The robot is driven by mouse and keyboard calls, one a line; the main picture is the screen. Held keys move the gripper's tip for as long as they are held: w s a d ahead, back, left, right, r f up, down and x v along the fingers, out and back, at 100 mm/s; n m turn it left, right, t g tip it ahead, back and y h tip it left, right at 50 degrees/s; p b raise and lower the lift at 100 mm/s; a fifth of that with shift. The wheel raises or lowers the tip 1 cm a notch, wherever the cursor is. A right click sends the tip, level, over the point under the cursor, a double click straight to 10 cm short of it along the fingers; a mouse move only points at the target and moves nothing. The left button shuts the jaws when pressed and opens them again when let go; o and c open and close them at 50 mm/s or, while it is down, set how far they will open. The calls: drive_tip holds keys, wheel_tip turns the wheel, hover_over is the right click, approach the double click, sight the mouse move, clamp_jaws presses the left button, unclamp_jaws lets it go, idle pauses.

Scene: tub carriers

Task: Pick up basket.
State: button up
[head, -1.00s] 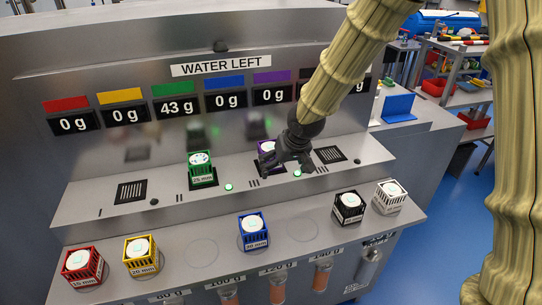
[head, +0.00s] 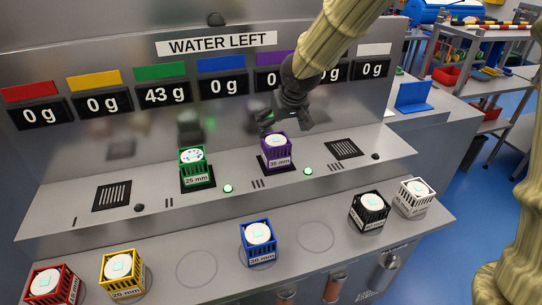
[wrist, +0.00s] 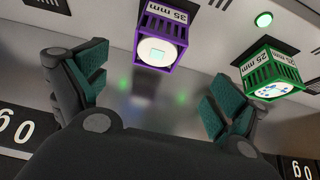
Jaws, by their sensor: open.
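My gripper (head: 287,119) is open and empty, just above and behind the purple basket in the head view. The purple basket (head: 276,157), labelled 35 mm, stands upright on a dark pad on the raised shelf. In the wrist view the purple basket (wrist: 163,27) is upside down at top centre, beyond the spread fingers (wrist: 147,95) and apart from them. The green basket (head: 196,173), labelled 25 mm, stands on another pad to its left and also shows in the wrist view (wrist: 270,76). Each has a white round top piece.
On the lower ledge stand red (head: 52,288), yellow (head: 121,275), blue (head: 259,245), black (head: 369,211) and white (head: 413,197) baskets. Empty marked circles lie between some. Behind the shelf rises a panel (head: 230,125) with weight displays; green reads 43 g, most others 0 g.

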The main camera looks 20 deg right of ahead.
sight(277, 141)
drive_tip(key=x, duration=0.5)
drive_tip(key=shift+w+f, duration=0.2)
drive_tip(key=shift+f, duration=0.1)
drive_tip(key=shift+s+d+p+x, duration=0.15)
drive_tip(key=shift+p+x, duration=0.25)
drive_tip(key=shift+x, duration=1.2)
drive_tip(key=shift+s+d+p+x, duration=0.1)
drive_tip(key=shift+p+x, duration=0.25)
drive_tip(key=shift+x, duration=1.25)
drive_tip(key=shift+f, duration=0.15)
drive_tip(key=c, duration=1.5)
drive_tip(key=shift+c, duration=0.4)
